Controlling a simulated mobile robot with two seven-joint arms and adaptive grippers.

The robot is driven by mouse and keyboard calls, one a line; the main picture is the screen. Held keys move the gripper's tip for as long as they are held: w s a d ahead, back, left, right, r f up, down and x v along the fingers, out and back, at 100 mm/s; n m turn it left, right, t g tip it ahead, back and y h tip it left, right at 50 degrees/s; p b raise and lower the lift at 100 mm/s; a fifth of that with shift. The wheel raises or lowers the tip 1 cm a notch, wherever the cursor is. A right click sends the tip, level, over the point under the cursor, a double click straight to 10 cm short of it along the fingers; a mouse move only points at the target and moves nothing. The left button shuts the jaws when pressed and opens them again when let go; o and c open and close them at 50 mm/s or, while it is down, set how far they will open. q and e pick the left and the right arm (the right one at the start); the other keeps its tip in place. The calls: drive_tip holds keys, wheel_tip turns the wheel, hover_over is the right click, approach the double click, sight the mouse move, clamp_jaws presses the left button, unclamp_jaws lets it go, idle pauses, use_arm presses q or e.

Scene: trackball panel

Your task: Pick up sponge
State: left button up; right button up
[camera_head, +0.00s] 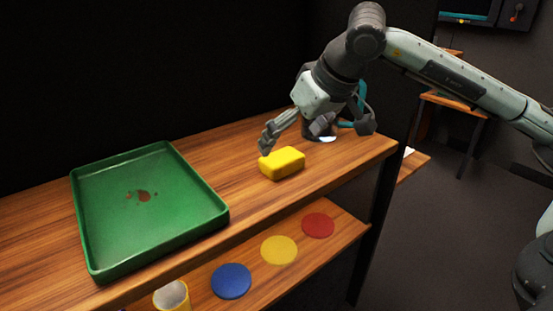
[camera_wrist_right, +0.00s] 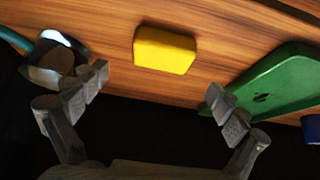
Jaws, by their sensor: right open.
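The yellow sponge (camera_head: 282,163) lies flat on the wooden tabletop, to the right of the green tray. It also shows in the right wrist view (camera_wrist_right: 164,50), upper middle, ahead of and between the spread fingers. My right gripper (camera_head: 292,136) is open and empty just behind the sponge in the head view, with one finger near its far left corner. In the right wrist view my right gripper (camera_wrist_right: 160,95) has its two fingers wide apart, with the sponge beyond the fingertips. Whether a finger touches the sponge I cannot tell. My left gripper is not in view.
The green tray (camera_head: 212,205) with a reddish-brown stain stands on the left of the table. A dark and teal object with a pale base (camera_head: 327,138) stands behind my right gripper. Below, a shelf holds blue (camera_head: 231,281), yellow (camera_head: 279,250) and red (camera_head: 318,225) discs.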

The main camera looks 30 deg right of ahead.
sight(282, 156)
drive_tip(key=x, duration=0.4)
drive_tip(key=shift+s+a+f, duration=0.1)
drive_tip(key=shift+f, duration=0.4)
drive_tip(key=shift+w+f, duration=0.35)
drive_tip(key=shift+f, duration=0.1)
drive_tip(key=c, duration=0.9)
